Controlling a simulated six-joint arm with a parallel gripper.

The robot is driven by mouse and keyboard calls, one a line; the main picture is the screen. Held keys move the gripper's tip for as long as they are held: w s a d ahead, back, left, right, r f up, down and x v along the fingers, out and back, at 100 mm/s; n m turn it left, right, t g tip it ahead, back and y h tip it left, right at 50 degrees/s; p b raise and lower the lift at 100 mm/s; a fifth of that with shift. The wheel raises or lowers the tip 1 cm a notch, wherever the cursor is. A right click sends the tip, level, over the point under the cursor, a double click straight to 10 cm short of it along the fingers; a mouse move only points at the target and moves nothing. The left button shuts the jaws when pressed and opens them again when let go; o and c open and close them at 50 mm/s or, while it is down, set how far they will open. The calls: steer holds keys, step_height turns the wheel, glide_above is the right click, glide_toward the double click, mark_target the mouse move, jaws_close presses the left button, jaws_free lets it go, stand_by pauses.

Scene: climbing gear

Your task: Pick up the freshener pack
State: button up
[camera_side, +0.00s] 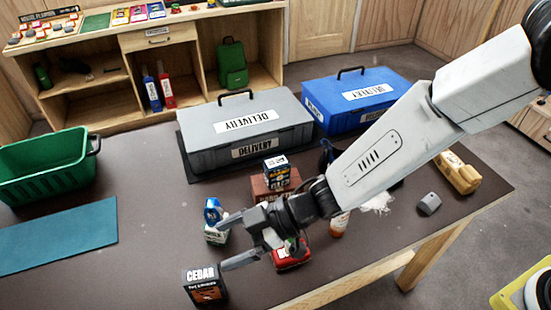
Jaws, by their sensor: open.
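A black box labelled CEDAR (205,286) stands upright near the table's front edge; its smaller print is too small to read, and it may be the freshener pack. My gripper (226,242) is open and empty, its fingers pointing left. The lower finger is above and right of the CEDAR box in the picture, apart from it as far as I can tell. The upper finger overlaps a blue and white bottle (213,212); contact cannot be told. A red item (292,256) lies partly hidden behind my gripper.
A brown box (270,185) carries a dark labelled box (276,170). Grey (190,145) and blue (318,98) delivery cases stand behind. A green basket (45,167) and teal mat (60,237) are left. A grey block (429,203) lies right. The table's left middle is clear.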

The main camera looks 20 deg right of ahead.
glide_toward(209, 273)
steer(key=s+x, duration=0.1)
steer(key=x, duration=0.3)
steer(key=shift+w+a+f, duration=0.25)
steer(key=shift+w+a, duration=0.1)
steer(key=shift+a, duration=0.25)
steer(key=shift+w+a+f, duration=0.25)
steer(key=shift+w+a, duration=0.05)
steer(key=shift+a, duration=0.35)
steer(key=shift+x, duration=2.55)
jaws_close()
